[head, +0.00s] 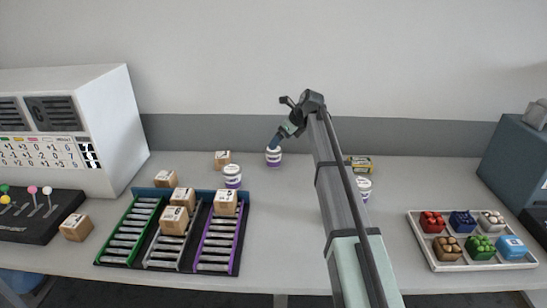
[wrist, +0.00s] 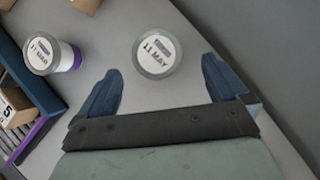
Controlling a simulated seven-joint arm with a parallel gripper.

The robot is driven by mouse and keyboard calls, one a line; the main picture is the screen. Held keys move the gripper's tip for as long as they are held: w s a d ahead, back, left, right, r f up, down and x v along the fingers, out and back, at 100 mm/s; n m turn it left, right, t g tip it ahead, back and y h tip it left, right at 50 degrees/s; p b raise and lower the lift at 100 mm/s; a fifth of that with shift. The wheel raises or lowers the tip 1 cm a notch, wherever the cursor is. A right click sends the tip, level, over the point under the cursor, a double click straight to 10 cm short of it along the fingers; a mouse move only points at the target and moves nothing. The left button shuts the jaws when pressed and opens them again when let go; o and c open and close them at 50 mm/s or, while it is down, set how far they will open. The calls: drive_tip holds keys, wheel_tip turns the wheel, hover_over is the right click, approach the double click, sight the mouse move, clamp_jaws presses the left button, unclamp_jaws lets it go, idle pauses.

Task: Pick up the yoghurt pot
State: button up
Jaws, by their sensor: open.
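A white and purple yoghurt pot (head: 274,158) stands upright near the back of the table. My gripper (head: 276,143) is just above it in the head view. In the wrist view a round lid marked "11 MAY" (wrist: 157,53) lies ahead of and between the two blue fingers of my open gripper (wrist: 162,75), touching neither. A second pot (head: 232,176) stands behind the rack; it also shows at the left of the wrist view, its lid marked "17 MAR" (wrist: 48,54). A third pot (head: 364,188) stands right of my arm, partly hidden by it.
A roller rack (head: 137,231) with three lanes carries small cardboard boxes. Loose boxes (head: 222,158) stand around it. A yellow tin (head: 359,164) stands behind the third pot. A white tray (head: 447,264) of colourful items is at the right. A white machine (head: 115,110) stands left.

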sight(278, 149)
drive_tip(key=x, duration=0.3)
drive_tip(key=shift+w+a+f, duration=0.1)
drive_tip(key=shift+f, duration=0.15)
drive_tip(key=shift+s+x, duration=0.2)
drive_tip(key=shift+x, duration=2.4)
drive_tip(key=shift+a, duration=0.15)
drive_tip(key=c, duration=1.1)
